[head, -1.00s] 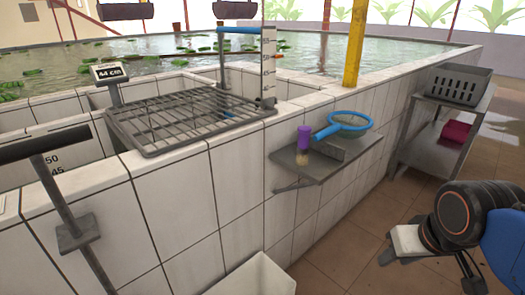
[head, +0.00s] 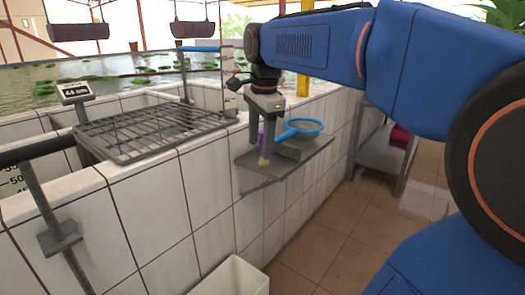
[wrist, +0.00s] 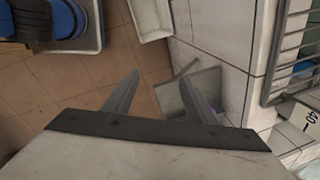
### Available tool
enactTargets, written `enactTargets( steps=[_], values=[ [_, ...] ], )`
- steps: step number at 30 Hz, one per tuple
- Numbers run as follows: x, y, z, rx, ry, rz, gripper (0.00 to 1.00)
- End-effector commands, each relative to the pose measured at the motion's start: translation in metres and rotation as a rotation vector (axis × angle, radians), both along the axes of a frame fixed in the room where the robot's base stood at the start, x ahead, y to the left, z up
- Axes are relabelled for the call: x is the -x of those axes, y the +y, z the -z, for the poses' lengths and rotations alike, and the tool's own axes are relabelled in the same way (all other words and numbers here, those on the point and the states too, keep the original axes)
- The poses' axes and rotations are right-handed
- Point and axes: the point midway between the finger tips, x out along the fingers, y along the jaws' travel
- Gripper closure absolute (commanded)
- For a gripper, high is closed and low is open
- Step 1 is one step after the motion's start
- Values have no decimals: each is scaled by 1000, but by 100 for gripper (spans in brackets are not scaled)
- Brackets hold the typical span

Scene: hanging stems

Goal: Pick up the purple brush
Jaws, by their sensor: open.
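The purple brush (head: 262,140) stands on the small grey wall shelf (head: 255,182). In the head view its purple handle and pale bristles show partly between and behind the fingers of my gripper (head: 266,148). My gripper is open and points down over the shelf at the brush. In the wrist view the two fingers of my gripper (wrist: 160,77) are spread apart with nothing between their tips. The shelf (wrist: 203,88) lies beyond the right finger there. Only a faint purple patch shows beside that finger, so I cannot tell how the brush lies to it.
A blue-rimmed net (head: 303,127) lies on the shelf right of the brush. The tiled wall (head: 150,220) runs alongside. A metal rack (head: 150,130) sits on the tank edge to the left. A white bin (head: 230,277) stands below.

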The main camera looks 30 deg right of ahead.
Motion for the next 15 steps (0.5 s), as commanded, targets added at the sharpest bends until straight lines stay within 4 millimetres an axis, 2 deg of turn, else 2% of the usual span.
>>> enactTargets(
  steps=[1,9,15],
  values=[
    [-16,-9,-9,-17,14,102,49],
    [-80,-53,-50,-95,83,699,49],
    [-110,-79,-65,-118,118,1021,49]
  ],
)
